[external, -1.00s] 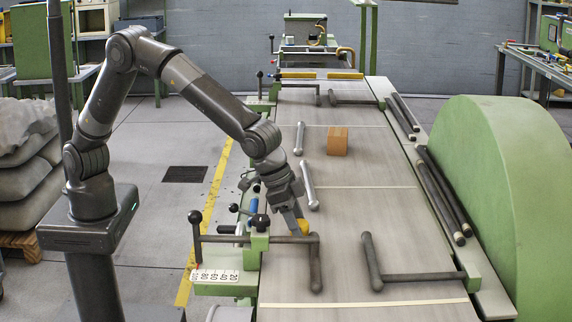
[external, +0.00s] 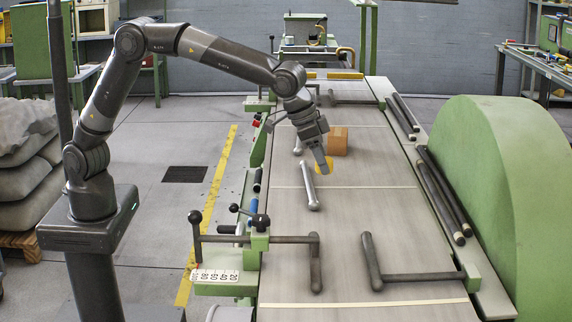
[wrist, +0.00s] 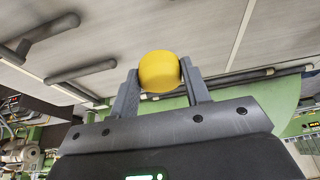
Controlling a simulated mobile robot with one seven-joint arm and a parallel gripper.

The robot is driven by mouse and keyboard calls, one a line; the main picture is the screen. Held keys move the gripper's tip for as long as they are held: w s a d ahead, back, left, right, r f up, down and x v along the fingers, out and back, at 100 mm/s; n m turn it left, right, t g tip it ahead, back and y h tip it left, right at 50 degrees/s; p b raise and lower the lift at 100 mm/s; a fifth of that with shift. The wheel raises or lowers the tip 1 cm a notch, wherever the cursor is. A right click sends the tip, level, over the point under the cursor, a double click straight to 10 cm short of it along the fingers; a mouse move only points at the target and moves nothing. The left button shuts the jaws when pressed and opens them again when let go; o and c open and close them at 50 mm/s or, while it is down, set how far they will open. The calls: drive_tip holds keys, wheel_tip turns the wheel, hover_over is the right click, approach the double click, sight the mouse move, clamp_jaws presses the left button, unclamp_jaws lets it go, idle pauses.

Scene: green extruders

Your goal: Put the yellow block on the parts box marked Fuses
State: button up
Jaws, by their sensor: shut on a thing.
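The yellow block (wrist: 159,71) is held between the two fingers of my gripper (wrist: 160,88). It has rounded edges in the wrist view. My gripper is raised over the flat grey machine bed, close to the near side of a brown box (external: 339,141) in the picture. The box stands on the bed. No marking can be read on it, so I cannot tell whether it is the Fuses box.
Two silver rods (external: 310,186) lie on the bed (external: 350,217), one partly hidden by my gripper. Dark handle bars (external: 315,262) stand along the bed's edges. A big green drum-shaped guard (external: 510,190) is at the right. The middle of the bed is mostly clear.

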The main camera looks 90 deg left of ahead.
drive_tip(key=w+a+r+n, duration=0.1)
drive_tip(key=w+a, duration=0.1)
drive_tip(key=a, duration=0.5)
drive_tip(key=w+a+r+n, duration=0.1)
drive_tip(key=w+a+r, duration=0.1)
drive_tip(key=a, duration=0.5)
drive_tip(key=n+y, duration=0.2)
drive_tip(key=n, duration=0.1)
hover_over(337, 136)
drive_tip(key=s+d, duration=0.2)
drive_tip(key=f, duration=0.4)
drive_tip(key=shift+w+a, duration=0.25)
drive_tip(key=shift+w+a+f+m, duration=0.15)
drive_tip(key=shift+a+f+m, duration=0.15)
drive_tip(key=shift+a, duration=0.2)
drive_tip(key=shift+f, duration=1.95)
drive_tip(key=shift+f, duration=0.1)
drive_tip(key=o, duration=1)
